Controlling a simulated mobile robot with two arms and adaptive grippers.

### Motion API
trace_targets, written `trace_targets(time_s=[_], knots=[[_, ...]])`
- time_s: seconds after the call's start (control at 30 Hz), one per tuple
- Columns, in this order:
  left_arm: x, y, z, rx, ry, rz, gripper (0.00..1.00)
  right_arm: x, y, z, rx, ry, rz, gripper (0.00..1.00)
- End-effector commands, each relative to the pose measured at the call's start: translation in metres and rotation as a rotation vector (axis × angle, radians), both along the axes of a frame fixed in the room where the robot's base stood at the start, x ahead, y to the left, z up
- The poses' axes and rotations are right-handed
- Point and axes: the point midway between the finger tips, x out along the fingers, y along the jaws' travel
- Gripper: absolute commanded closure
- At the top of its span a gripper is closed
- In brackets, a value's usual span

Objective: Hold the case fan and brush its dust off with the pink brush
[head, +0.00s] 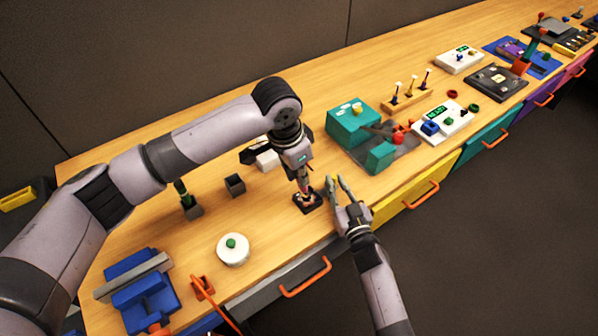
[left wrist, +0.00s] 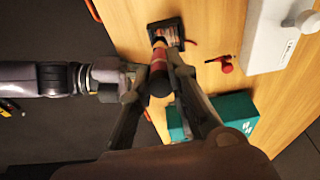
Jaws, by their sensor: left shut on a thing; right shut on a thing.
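The case fan (head: 308,203), a small dark square frame with a reddish middle, lies near the table's front edge. It also shows at the top of the left wrist view (left wrist: 179,32). My left gripper (head: 303,172) is shut on the pink brush (left wrist: 158,60), which points down with its tip over or on the fan. Whether the bristles touch is too small to tell. My right gripper (head: 336,182) is at the fan's right side and is shut on it, though its fingertips' contact is hard to see.
A teal block fixture (head: 352,126) stands right of the grippers. Behind the fan are a white box (head: 268,160) and a dark open cup (head: 235,185). A white disc with a green knob (head: 233,249) and a blue vise (head: 140,285) lie left. Bare wood surrounds the disc.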

Motion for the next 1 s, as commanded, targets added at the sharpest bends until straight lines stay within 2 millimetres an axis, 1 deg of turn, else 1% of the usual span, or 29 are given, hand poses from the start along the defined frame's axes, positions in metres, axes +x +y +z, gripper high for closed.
trace_targets(time_s=[1.0], knots=[[0.000, 0.000, -0.012, -0.001, 0.001, 0.000, 1.00, 0.000, 0.000, 0.000, 0.000, 0.001, 0.000, 1.00]])
